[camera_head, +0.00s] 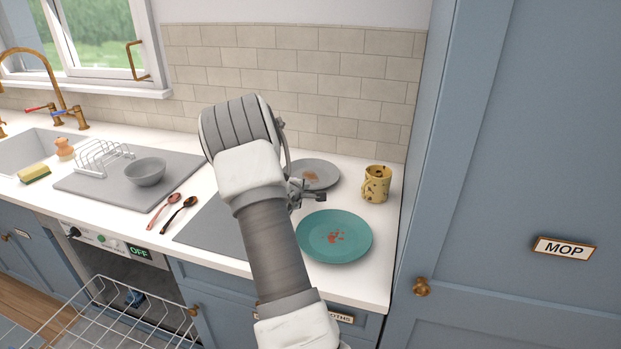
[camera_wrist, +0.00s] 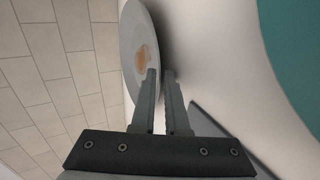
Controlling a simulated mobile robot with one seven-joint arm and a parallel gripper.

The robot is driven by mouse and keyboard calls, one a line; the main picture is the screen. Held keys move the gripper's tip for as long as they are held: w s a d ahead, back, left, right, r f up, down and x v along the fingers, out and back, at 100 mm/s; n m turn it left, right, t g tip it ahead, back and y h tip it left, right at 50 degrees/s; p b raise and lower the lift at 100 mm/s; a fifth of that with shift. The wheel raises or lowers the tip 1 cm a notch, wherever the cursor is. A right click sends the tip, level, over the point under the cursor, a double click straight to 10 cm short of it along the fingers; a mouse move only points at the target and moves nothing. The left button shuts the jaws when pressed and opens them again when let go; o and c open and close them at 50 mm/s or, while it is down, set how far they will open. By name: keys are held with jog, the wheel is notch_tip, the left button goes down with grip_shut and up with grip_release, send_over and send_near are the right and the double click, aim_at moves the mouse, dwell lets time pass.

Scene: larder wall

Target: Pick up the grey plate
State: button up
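The grey plate (camera_head: 325,175) is at the back of the counter, near the tiled wall, with a brown food stain in its middle. In the head view my forearm and wrist cover its left part. In the wrist view the plate (camera_wrist: 136,38) is seen almost edge-on. My gripper (camera_head: 308,193) is at the plate's near rim. In the wrist view the gripper (camera_wrist: 161,80) has its fingers close together, one on each side of the rim, shut on it. Whether the plate is clear of the counter cannot be told.
A teal plate (camera_head: 350,250) with red scraps lies in front. A yellow mug (camera_head: 376,184) stands to the right, beside the tall blue cupboard (camera_head: 520,120). Two spoons (camera_head: 178,214), a grey bowl (camera_head: 146,172) and a rack (camera_head: 103,157) are left. The dishwasher rack (camera_head: 115,315) is out below.

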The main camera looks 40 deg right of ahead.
jog(key=shift+c, duration=0.4)
grip_shut()
dwell(0.9)
